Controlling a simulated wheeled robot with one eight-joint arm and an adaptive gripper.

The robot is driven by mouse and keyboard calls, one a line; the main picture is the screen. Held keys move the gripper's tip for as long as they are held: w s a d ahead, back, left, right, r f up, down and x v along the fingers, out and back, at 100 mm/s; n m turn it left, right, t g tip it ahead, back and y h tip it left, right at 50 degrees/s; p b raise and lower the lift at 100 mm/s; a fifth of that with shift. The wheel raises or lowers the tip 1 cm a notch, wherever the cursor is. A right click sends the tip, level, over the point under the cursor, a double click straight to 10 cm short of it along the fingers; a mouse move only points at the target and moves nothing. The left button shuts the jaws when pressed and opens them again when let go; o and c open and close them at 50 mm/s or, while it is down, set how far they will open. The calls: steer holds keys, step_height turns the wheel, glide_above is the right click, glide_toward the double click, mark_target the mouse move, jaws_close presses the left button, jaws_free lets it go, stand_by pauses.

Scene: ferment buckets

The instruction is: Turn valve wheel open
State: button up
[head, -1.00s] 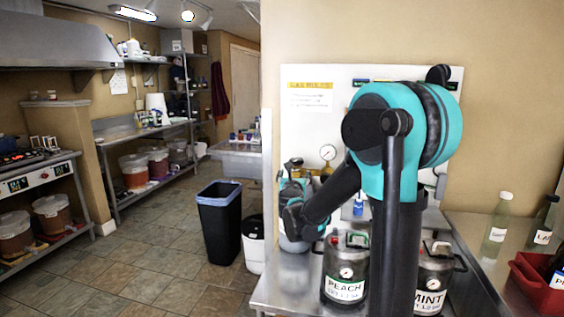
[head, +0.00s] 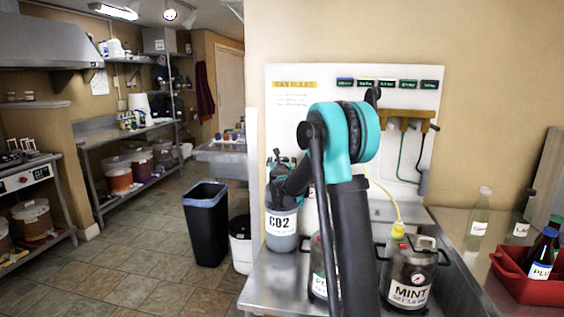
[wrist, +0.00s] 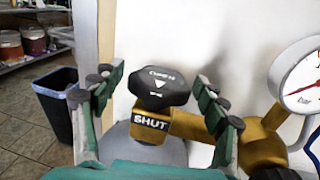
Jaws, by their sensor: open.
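The valve wheel (wrist: 160,88) is a black lobed knob with an arrow on its top. It sits on a brass valve body (wrist: 195,127) above a small label reading SHUT (wrist: 149,123). The valve tops the grey CO2 cylinder (head: 281,222), whose label faces me in the head view. My gripper (wrist: 158,80) is open, with one green-and-black finger on each side of the wheel and visible gaps between. In the head view my gripper (head: 279,165) is at the cylinder's top and hides the wheel.
A pressure gauge (wrist: 302,80) is close to the right of the valve. The MINT keg (head: 409,277) and a partly hidden keg (head: 318,283) stand on the steel counter to the right. A white panel (head: 290,130) is behind. A dark bin (head: 206,222) stands on the floor left.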

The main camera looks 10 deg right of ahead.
steer(key=shift+w, duration=0.2)
steer(key=c, duration=1.2)
steer(key=shift+d+n+y, duration=0.15)
steer(key=shift+n+y, duration=0.25)
steer(key=shift+y, duration=0.1)
steer(key=n+y, duration=0.1)
steer(key=y, duration=0.2)
steer(key=shift+n, duration=0.4)
steer(key=shift+n+g+y, duration=0.4)
steer(key=shift+n+y, duration=1.2)
steer(key=shift+y, duration=0.9)
